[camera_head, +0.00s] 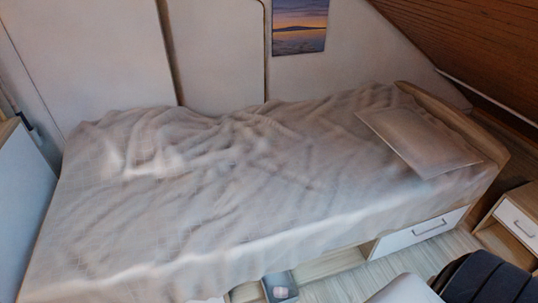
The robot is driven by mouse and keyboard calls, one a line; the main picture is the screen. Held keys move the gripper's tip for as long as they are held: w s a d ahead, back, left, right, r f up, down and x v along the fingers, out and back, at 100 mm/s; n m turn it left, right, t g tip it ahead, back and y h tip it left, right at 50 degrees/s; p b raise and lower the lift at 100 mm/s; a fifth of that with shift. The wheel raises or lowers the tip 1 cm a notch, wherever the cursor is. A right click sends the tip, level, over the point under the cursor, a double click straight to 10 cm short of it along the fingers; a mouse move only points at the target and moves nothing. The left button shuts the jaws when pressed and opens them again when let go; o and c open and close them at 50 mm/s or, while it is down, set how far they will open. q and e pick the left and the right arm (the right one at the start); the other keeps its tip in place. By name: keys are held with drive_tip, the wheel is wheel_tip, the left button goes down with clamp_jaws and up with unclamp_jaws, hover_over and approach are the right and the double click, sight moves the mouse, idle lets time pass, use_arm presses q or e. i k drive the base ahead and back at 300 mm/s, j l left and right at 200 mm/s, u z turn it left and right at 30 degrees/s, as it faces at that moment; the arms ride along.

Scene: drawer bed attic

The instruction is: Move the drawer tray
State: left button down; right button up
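A small grey-blue tray (281,286) shows at the bottom edge, beside the bed's lower front. It sits among light wood boards that look like part of an open drawer or compartment (330,264) under the bed. Its near part is cut off by the picture edge, and I cannot make out its contents. A white drawer front with a handle (420,235) is set in the bed base to the right. Neither of my grippers can be made out in this view.
The bed (230,190) with a rumpled beige cover fills the middle, with a pillow (418,140) at its right end. A wooden nightstand (515,220) with a white drawer stands at the right. Light floor (345,288) shows at the bottom. A sloped wooden ceiling is at upper right.

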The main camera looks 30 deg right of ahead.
sight(284, 278)
drive_tip(key=z, duration=1.05)
